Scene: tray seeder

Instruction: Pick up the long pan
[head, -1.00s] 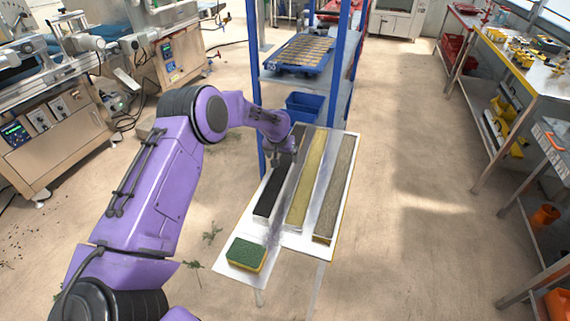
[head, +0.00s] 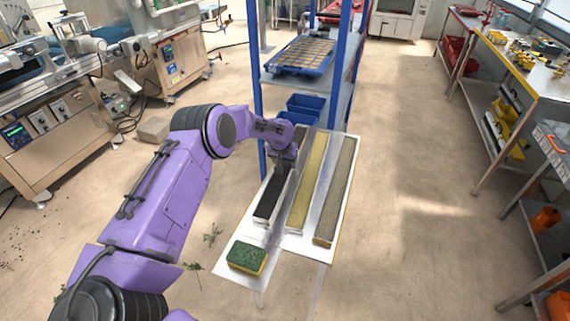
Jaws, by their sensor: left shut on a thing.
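Three long narrow pans lie side by side on a white board. The left pan (head: 268,207) holds dark black material, the middle pan (head: 306,190) yellowish grain and the right pan (head: 337,190) grey-brown grain. My left gripper (head: 285,168) points down over the left pan and is shut on it, partway along its length. I cannot tell whether the pan is clear of the board. My right gripper is out of view.
A green and yellow sponge (head: 247,256) lies on the near end of the white board (head: 294,243). A blue-posted rack (head: 256,85) with a blue tray (head: 299,56) and a blue bin (head: 304,105) stands behind. Workbenches (head: 545,90) line the right; open floor lies between.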

